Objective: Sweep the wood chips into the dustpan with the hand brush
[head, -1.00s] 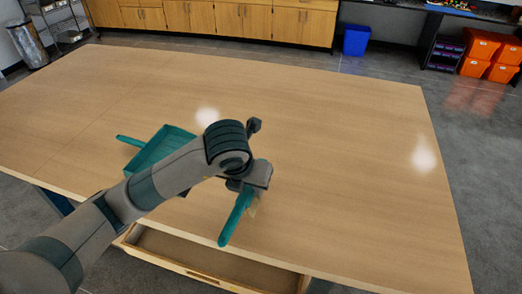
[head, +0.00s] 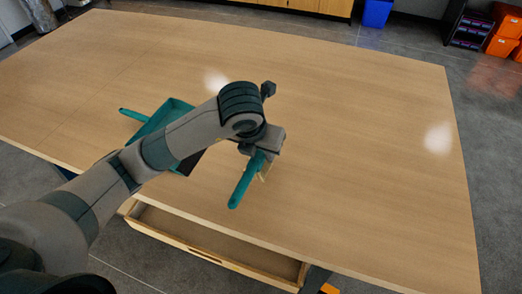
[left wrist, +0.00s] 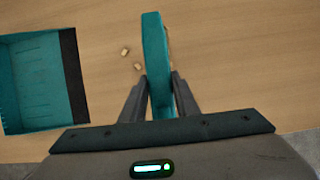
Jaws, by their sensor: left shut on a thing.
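The teal hand brush (head: 245,183) is in my left gripper (head: 262,148), which is shut on it over the near part of the table. Its pale bristles show beside the gripper. In the left wrist view the brush (left wrist: 156,60) runs between the two fingers. The teal dustpan (head: 172,112) lies on the table left of the brush, partly hidden by my arm. Two small wood chips (left wrist: 125,51) (left wrist: 137,67) lie in this gap, close to the brush. My right gripper is out of view.
The wide wooden table (head: 370,140) is clear to the right and at the back. An open, empty-looking drawer (head: 215,240) sticks out below the near edge. A blue bin (head: 377,13) and orange boxes (head: 503,38) stand on the floor beyond.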

